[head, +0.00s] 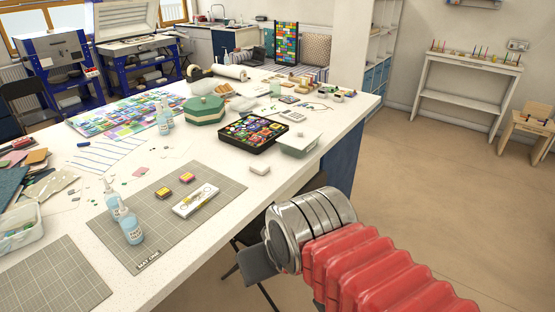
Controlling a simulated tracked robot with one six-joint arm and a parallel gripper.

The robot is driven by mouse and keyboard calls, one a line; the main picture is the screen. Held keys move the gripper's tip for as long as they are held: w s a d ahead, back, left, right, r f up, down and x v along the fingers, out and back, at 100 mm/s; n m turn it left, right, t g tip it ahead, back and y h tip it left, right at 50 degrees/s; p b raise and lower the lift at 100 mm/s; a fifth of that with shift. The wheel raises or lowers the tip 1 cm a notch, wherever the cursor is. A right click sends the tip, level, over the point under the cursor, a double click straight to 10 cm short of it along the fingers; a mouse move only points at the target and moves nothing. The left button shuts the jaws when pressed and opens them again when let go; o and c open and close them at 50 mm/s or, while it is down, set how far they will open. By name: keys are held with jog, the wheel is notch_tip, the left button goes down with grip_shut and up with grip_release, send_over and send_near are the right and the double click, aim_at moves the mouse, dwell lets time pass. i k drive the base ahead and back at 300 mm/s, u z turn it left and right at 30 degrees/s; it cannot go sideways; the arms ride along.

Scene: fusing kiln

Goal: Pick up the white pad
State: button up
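A small pale white block with rounded corners (260,169) lies flat on the white table, in front of the black tray; it looks like the white pad. It stands clear of its neighbours. My arm comes in from the lower right, with red bellows and a metal collar, over the floor beside the table's right edge.
A black tray of coloured pieces (232,143) and a lidded box (299,151) stand behind the white block. Spray bottles (130,227) stand on the mat (222,194). A green lidded box (204,118) is farther back.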

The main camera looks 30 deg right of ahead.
aim_at(260, 168)
jog(key=z, duration=0.15)
jog(key=i, duration=0.8)
jog(key=u, duration=0.55)
jog(key=i, duration=0.5)
jog(key=u, duration=0.35)
